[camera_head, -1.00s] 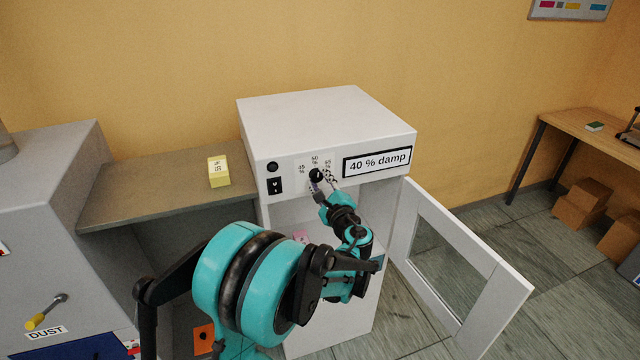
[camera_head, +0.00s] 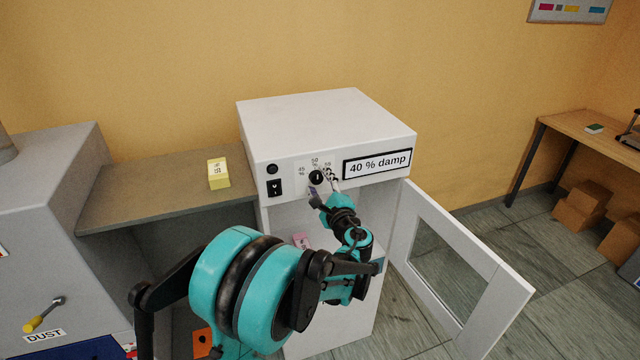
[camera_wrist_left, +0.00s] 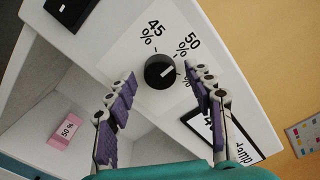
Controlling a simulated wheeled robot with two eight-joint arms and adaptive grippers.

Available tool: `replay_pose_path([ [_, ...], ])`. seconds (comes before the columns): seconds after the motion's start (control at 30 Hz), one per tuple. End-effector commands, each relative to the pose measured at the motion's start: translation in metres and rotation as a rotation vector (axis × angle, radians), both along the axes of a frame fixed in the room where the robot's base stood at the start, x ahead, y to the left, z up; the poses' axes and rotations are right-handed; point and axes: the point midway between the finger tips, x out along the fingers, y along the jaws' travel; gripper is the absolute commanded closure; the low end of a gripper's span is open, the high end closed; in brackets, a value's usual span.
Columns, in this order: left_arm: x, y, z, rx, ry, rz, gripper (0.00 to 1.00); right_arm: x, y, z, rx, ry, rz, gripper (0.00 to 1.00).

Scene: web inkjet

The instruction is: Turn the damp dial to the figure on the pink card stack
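The damp dial (camera_head: 316,177) is a black round knob on the white cabinet's front panel, with 45, 50 and 55 % marks around it. The pink card stack (camera_head: 301,241) sits inside the open cabinet and reads 50 % in the left wrist view (camera_wrist_left: 66,133). My left gripper (camera_head: 322,186) is open, its purple-padded fingers (camera_wrist_left: 160,85) apart on either side of the dial, not gripping it. My right gripper is out of view.
The white cabinet (camera_head: 320,112) bears a "40 % damp" sign (camera_head: 377,163), a black switch (camera_head: 274,187) and an open glazed door (camera_head: 513,290) at right. A yellow card stack (camera_head: 218,174) sits on the grey bench (camera_head: 130,190). A grey DUST machine (camera_head: 50,190) stands left.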

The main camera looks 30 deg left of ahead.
Motion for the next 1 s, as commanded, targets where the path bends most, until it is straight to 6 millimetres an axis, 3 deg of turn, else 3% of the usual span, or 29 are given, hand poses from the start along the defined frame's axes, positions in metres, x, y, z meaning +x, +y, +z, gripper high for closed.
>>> replay_pose_path([
  [0.37, -0.006, -0.008, 0.0, 0.001, 0.001, -0.001, 0.46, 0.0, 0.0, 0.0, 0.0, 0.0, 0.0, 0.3],
  [0.8, -0.063, -0.076, 0.0, 0.0, 0.0, -0.004, 0.46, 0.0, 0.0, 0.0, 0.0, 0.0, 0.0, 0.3],
  [1.0, -0.076, -0.09, 0.0, 0.0, 0.0, -0.001, 0.46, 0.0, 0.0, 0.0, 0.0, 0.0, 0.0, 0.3],
])
